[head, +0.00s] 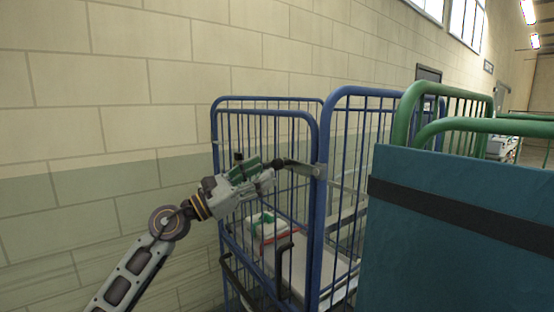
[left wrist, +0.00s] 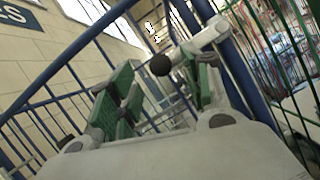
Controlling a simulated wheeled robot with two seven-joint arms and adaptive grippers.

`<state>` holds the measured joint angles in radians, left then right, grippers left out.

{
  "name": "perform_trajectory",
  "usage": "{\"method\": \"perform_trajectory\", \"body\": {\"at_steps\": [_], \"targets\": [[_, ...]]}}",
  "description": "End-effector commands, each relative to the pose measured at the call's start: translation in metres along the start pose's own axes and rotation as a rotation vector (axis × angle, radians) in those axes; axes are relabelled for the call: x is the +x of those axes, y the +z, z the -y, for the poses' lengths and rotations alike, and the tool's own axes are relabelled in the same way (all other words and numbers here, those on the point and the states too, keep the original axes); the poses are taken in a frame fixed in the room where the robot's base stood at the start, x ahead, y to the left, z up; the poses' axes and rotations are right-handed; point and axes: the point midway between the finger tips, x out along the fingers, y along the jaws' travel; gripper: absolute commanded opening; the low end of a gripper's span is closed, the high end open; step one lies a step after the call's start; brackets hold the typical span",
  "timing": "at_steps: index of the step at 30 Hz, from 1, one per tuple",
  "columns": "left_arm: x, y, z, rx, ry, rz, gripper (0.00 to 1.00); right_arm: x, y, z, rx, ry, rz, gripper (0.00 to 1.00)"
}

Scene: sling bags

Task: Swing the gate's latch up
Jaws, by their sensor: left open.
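The blue cage trolley (head: 318,215) stands by the wall with its barred gate facing me. The latch (head: 300,165) is a short lever on the gate's blue corner post, sticking out to the left towards my gripper. In the left wrist view the latch (left wrist: 205,40) shows as a pale grey bar with a round black knob (left wrist: 160,65) at its end. My left gripper (head: 268,172) is open at the latch's free end. In the left wrist view the knob appears between the green-padded fingers; I cannot tell whether either touches it. My right gripper is not in view.
A white and green item (head: 263,222) lies inside the trolley. A large teal sling bag (head: 455,235) with a black strap fills the right front, before green-framed cages (head: 455,97). The block wall (head: 110,100) runs close behind my left arm.

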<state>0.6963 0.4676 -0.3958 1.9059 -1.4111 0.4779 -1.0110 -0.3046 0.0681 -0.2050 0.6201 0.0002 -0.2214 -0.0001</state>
Motion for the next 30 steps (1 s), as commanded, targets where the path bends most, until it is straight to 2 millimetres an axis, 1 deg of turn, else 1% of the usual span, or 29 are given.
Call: {"method": "perform_trajectory", "body": {"at_steps": [1, 6, 12, 15, 20, 28, 30], "targets": [[0.008, 0.003, -0.001, -0.001, 0.000, 0.002, 0.49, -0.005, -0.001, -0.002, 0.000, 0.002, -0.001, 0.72], [0.028, 0.003, -0.001, -0.001, 0.000, 0.002, 0.49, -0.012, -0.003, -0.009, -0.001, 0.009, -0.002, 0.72], [0.046, 0.002, -0.001, -0.001, 0.000, 0.001, 0.49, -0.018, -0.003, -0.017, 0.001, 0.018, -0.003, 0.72], [0.052, 0.001, 0.000, -0.001, 0.000, 0.001, 0.49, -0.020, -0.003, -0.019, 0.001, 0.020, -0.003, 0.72], [0.056, 0.000, 0.000, -0.001, 0.000, 0.000, 0.49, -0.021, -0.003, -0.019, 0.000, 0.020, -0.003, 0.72], [0.056, 0.000, 0.000, -0.001, 0.000, 0.000, 0.49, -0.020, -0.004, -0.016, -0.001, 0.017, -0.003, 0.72], [0.056, 0.000, 0.000, -0.001, 0.000, 0.000, 0.40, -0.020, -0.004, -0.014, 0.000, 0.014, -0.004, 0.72]]}}
